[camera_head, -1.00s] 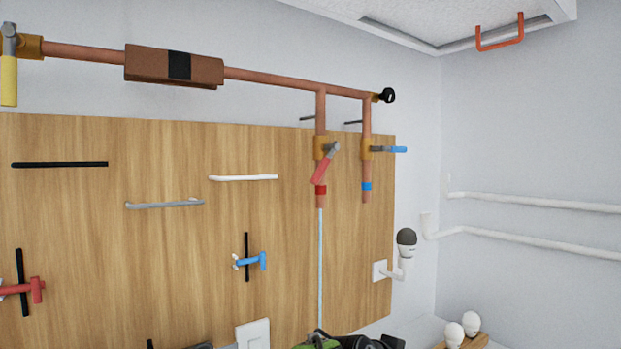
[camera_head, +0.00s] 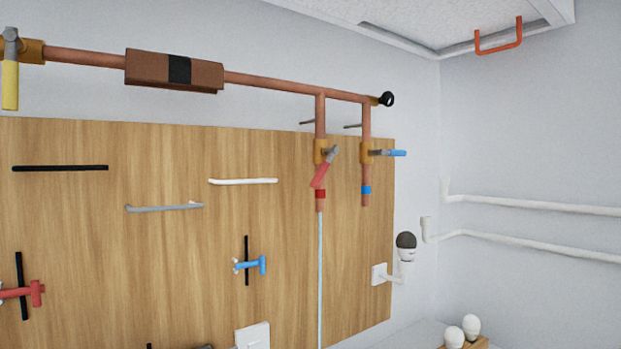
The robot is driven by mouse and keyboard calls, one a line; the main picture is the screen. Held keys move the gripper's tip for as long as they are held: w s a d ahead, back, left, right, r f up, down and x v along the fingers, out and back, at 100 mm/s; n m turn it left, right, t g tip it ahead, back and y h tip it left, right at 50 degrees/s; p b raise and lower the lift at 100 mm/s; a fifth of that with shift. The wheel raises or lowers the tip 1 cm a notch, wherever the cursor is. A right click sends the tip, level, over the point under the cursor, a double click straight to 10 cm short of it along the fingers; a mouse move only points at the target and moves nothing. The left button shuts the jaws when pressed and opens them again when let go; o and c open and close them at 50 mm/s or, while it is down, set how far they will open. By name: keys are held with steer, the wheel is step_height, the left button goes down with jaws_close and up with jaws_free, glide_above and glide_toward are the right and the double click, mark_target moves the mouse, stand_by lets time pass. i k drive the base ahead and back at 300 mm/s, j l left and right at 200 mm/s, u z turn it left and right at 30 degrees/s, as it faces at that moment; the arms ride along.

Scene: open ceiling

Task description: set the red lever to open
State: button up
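The red lever (camera_head: 319,174) sits on a brass valve (camera_head: 321,151) on the left of two vertical copper pipes, right of the picture's middle. The lever slants down and to the left from its grey pivot, at an angle to the pipe. Below it the pipe has a red band (camera_head: 320,194), and a thin pale line runs down from the pipe end. My gripper is not in view.
A blue lever (camera_head: 394,153) on the neighbouring pipe points right, close to the red one. A yellow lever (camera_head: 10,82) hangs at the far left. A wooden panel (camera_head: 160,240) carries bars and a blue-handled fitting (camera_head: 250,264). White pipes run along the right wall.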

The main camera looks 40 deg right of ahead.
mark_target(331, 153)
steer(key=l+u, duration=0.25)
steer(key=l, duration=0.15)
steer(key=k+l+u, duration=0.25)
steer(key=l, duration=0.15)
steer(key=l+u, duration=0.25)
steer(key=l, duration=0.15)
